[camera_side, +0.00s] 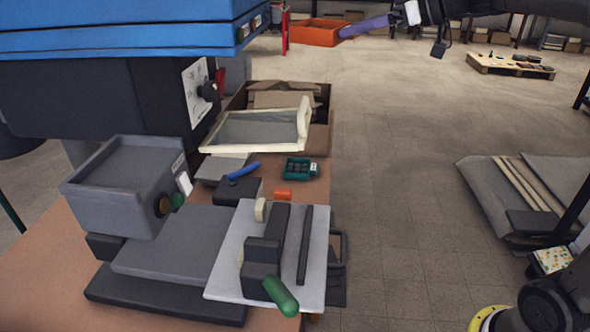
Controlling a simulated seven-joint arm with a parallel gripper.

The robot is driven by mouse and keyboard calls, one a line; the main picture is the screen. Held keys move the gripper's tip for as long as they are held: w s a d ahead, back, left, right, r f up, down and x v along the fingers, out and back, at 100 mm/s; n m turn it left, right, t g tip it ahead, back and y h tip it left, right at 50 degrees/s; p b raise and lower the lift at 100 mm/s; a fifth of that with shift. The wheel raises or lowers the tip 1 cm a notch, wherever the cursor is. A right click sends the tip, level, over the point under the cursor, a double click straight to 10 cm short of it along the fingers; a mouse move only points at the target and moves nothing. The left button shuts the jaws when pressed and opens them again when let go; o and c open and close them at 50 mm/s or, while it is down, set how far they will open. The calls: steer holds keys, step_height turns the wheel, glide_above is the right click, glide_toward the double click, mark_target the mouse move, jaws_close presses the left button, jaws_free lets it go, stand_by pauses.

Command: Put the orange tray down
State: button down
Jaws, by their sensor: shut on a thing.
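The orange tray (318,33) is at the top of the picture, a shallow open box with raised walls. My gripper (347,31) reaches in from the upper right, and its long purple fingers meet the tray's right end. It is shut on the tray. The fingertips overlap the tray wall, so the exact grip is hard to see. The tray's left side is near a red upright and the blue machine. How high the tray is above the floor cannot be told from this view.
A blue-topped machine (120,35) fills the upper left. The bench (60,270) holds a grey box (125,185), a white plate with a green-handled clamp (281,295), a framed screen (255,130) and a small orange block (283,194). A pallet (510,66) stands far right. The middle floor is clear.

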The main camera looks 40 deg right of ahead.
steer(key=w+d+f, duration=0.2)
steer(key=w+d, duration=0.1)
steer(key=d, duration=0.1)
step_height(320, 180, down, 41)
steer(key=w+f, duration=0.3)
steer(key=w, duration=0.1)
steer(key=w+f, duration=0.4)
steer(key=w, duration=0.1)
steer(key=w+d+f, duration=0.1)
steer(key=w+f, duration=0.2)
steer(key=w, duration=0.2)
steer(key=shift+f, duration=0.2)
steer(key=shift+w+d+f+h, duration=0.1)
steer(key=shift+f+h, duration=0.3)
steer(key=shift+f, duration=1.25)
steer(key=shift+f, duration=0.1)
jaws_free()
steer(key=shift+f, duration=0.1)
